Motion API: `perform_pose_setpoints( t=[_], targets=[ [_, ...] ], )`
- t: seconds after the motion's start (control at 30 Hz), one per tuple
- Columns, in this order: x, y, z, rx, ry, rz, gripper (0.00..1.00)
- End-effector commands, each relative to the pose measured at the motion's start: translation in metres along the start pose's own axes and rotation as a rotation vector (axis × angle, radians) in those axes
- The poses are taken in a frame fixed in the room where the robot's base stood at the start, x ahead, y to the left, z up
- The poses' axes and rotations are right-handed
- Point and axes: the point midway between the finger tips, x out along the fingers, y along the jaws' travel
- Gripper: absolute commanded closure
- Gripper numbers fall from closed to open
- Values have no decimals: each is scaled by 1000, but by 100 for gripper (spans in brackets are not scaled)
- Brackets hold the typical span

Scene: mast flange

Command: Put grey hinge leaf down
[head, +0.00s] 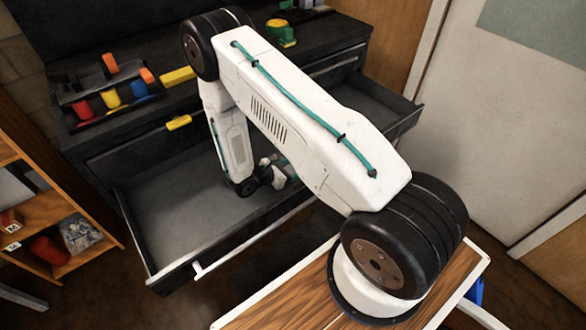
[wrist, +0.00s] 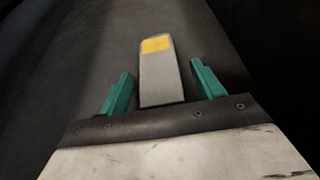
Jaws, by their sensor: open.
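The grey hinge leaf (wrist: 160,80), a flat bar with a yellow patch near its far end, shows in the wrist view. It lies between the two teal fingers of my gripper (wrist: 161,70), with a gap on each side. My gripper is open. A dark grey surface shows around the leaf; whether the leaf rests on it is hard to tell. In the head view my arm reaches down into the open lower drawer (head: 185,225). There my own arm mostly hides my gripper, and I cannot make out the leaf.
The drawer's visible floor is bare, with walls around it. A caddy with coloured items (head: 112,97) stands on the dark cabinet top, with a green and yellow object (head: 281,34) farther right. A wooden shelf (head: 50,210) stands at left.

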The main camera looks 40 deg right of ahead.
Motion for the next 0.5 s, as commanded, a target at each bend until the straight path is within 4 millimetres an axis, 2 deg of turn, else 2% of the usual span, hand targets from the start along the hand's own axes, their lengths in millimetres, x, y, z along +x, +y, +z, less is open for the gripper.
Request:
perform_pose_setpoints(
  t=[0.3,0.5],
  targets=[
    [-69,1,0,1,0,6,33],
    [-100,1,0,1,1,4,33]
  ],
)
